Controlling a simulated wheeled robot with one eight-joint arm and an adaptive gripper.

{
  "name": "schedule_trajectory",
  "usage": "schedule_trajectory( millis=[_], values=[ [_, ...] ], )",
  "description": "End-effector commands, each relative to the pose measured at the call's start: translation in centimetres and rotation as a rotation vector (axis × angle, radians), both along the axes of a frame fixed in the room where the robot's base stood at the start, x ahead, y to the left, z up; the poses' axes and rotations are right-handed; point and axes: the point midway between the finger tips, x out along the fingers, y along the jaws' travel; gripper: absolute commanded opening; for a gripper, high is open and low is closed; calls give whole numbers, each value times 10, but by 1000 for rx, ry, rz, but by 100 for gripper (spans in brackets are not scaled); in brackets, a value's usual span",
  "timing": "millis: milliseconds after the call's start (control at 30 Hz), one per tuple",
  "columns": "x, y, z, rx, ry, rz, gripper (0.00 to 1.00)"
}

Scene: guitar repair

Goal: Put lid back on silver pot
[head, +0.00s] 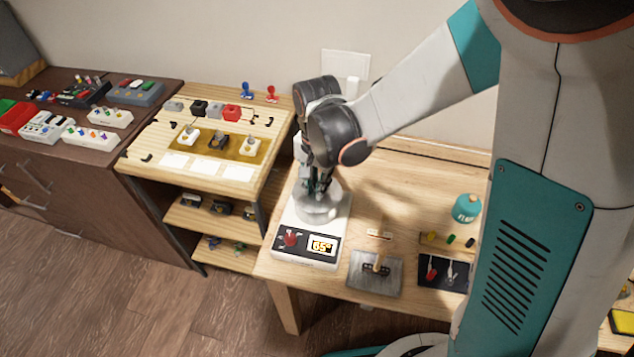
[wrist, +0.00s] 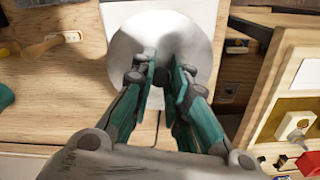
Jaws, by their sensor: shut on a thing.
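The silver pot (head: 316,213) stands on a white heater base (head: 300,246) with a red knob and a lit display. My gripper (head: 319,187) points down directly over the pot. In the wrist view my gripper (wrist: 165,75) is shut at the middle of a round silver lid (wrist: 130,48); the fingers hide its handle. The lid covers the pot from above in that view. I cannot tell whether its rim rests fully on the pot.
To the right on the bench are a metal plate (head: 375,273) with a wooden-handled tool, a dark tool tray (head: 443,274) and a teal bottle (head: 466,208). To the left is a lower shelf unit (head: 215,150) with switches and stamps.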

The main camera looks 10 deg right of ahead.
Motion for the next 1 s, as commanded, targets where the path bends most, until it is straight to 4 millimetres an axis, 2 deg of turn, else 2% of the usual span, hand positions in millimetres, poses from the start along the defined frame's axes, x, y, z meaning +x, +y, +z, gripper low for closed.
schedule_trajectory(
  millis=[867, 900, 1000],
  values=[
    [0, 0, 0, 0, 0, 0, 0],
    [0, 0, 0, 0, 0, 0, 17],
    [0, 0, 0, 0, 0, 0, 38]
  ],
)
